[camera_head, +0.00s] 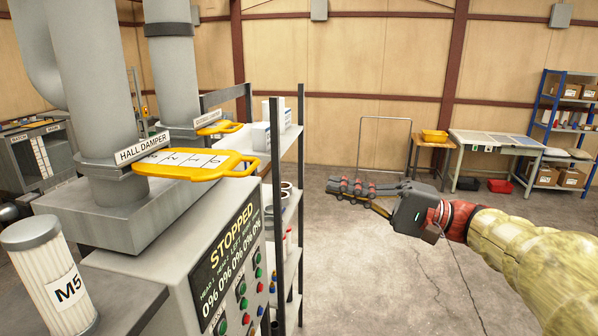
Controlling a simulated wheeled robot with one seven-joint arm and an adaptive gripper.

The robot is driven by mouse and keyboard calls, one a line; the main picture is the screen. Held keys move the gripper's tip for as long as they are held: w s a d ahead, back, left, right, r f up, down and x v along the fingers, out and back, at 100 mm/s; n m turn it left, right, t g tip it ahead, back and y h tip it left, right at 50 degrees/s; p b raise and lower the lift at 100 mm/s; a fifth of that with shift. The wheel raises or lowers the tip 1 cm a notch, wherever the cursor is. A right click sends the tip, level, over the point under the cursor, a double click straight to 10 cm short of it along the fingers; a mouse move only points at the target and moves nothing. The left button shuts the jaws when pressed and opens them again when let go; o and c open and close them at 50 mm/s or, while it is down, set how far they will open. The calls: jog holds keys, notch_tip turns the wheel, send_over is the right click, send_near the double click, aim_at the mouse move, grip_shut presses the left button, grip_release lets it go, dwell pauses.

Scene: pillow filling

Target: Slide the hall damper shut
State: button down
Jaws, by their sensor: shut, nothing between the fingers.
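The hall damper's yellow slide plate (190,165) sticks out to the right of a grey vertical duct. A label reading HALL DAMPER (141,149) sits at the duct's collar. The plate has a pale marked strip on top and a loop handle (238,165) at its right end. My gripper (338,187) is at the right, clear of the plate and pointing left. Its fingers are shut and empty. A wide gap of open floor and a shelf rack lie between it and the handle in the picture.
A second yellow damper plate (219,128) sits on the duct behind. A control panel (232,265) reading STOPPED stands below the plate. A rack with dark posts (278,220) stands beside it. A white M5 canister (52,275) is front left. Floor around my gripper is clear.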

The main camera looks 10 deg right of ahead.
jog(key=p, duration=0.4)
send_near(197, 162)
jog(key=d, duration=0.1)
jog(key=s+d, duration=0.1)
jog(key=d, duration=0.1)
jog(key=d+r, duration=0.1)
jog(key=d, duration=0.1)
jog(key=shift+s+d, duration=0.2)
jog(key=shift+s, duration=0.15)
jog(key=shift+a, duration=0.15)
jog(key=f+b+x, duration=0.1)
jog(key=b+x, duration=0.1)
jog(key=x, duration=0.2)
jog(key=f+b+x, duration=0.1)
jog(key=b+x, duration=0.2)
jog(key=x, duration=0.2)
jog(key=f+b+x, duration=0.1)
jog(key=b+x, duration=0.2)
jog(key=x, duration=0.2)
jog(key=shift+a, duration=0.25)
jog(key=shift+w+a+r+b, duration=0.25)
jog(key=shift+a+b, duration=0.1)
jog(key=shift+a, duration=0.2)
